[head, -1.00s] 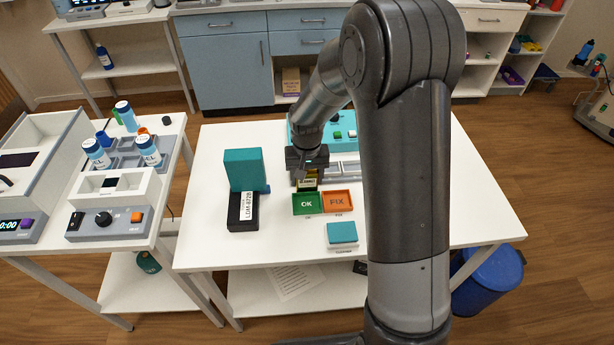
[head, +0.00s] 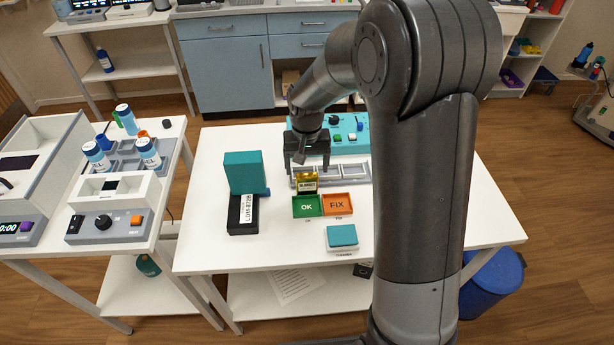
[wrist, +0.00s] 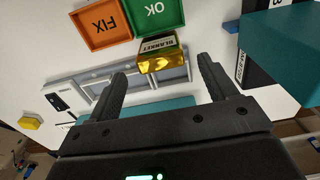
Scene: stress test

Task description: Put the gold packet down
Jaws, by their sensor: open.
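In the wrist view the packet (wrist: 160,58) sits beyond my fingertips, close to the edge of the OK tray (wrist: 154,12). My gripper (head: 307,166) is above and behind the packet in the head view. Its fingers are spread and empty in the wrist view (wrist: 162,75), apart from the packet. Whether the packet touches the tray's edge I cannot tell.
The orange FIX tray (head: 337,204) adjoins the OK tray on the right. A grey compartment rack (head: 345,173) and a teal control box (head: 350,135) lie behind. A teal box (head: 245,171) and a black labelled box (head: 242,215) stand left. A teal pad (head: 342,236) lies in front.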

